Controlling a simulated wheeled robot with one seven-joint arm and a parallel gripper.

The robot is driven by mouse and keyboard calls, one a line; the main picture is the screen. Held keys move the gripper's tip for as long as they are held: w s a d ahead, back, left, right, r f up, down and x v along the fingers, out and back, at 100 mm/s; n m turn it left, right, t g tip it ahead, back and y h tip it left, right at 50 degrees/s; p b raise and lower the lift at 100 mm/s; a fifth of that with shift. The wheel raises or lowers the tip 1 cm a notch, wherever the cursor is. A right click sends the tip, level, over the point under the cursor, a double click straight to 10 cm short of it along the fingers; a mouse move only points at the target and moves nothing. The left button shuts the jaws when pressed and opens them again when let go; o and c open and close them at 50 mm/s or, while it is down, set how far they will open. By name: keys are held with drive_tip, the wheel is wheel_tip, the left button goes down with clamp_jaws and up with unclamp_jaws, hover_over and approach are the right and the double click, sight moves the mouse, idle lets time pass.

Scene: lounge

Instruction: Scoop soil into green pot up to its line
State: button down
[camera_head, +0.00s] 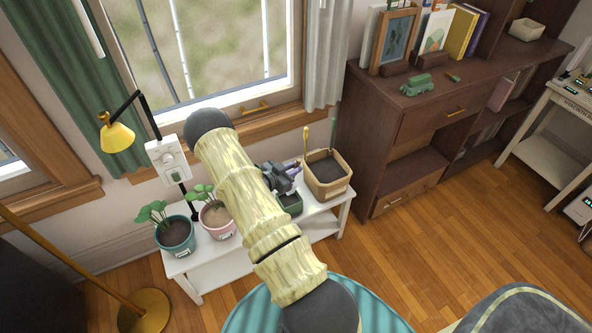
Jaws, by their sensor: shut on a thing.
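The green pot (291,204) stands on the white bench, partly hidden behind my arm and gripper; dark soil shows in it, but its line cannot be seen. A tan box of dark soil (328,185) stands just right of it. My gripper (296,168) is above the pot, beside the box's left rim, and points right. It is shut, seemingly on a thin upright tool with a yellow handle (305,138), whose lower end is hidden. Whether this tool is the scoop is not clear.
A blue-grey potted plant (175,235) and a pink potted plant (217,218) stand left on the white bench (205,263). A thin green stick (333,132) rises behind the soil box. A dark wooden shelf (370,135) stands close on the right. A yellow lamp (117,136) hangs left.

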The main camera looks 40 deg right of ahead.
drive_tip(key=s+d+r+m+t+y+p, duration=0.1)
drive_tip(key=d+y+p, duration=0.3)
drive_tip(key=d+y, duration=0.4)
drive_tip(key=shift+s+r+m+p, duration=0.35)
drive_tip(key=shift+s+m, duration=0.05)
drive_tip(key=shift+s, duration=0.15)
idle(0.3)
idle(0.6)
drive_tip(key=w+a+r+n+t+y, duration=0.2)
drive_tip(key=w+a+r+n+y, duration=0.3)
drive_tip(key=a, duration=0.6)
drive_tip(key=w+a+n+t, duration=0.2)
drive_tip(key=a+n, duration=0.4)
drive_tip(key=a, duration=0.5)
drive_tip(key=s+a+r+n+y, duration=0.1)
drive_tip(key=a+r+n+y, duration=0.1)
drive_tip(key=a+n, duration=0.3)
drive_tip(key=s+a+r+n+y, duration=0.2)
drive_tip(key=a+r+n+y, duration=0.1)
drive_tip(key=a, duration=0.9)
drive_tip(key=shift+s+a+r+n, duration=0.2)
drive_tip(key=shift+a+n, duration=0.2)
drive_tip(key=shift+n, duration=0.5)
drive_tip(key=shift+f, duration=0.1)
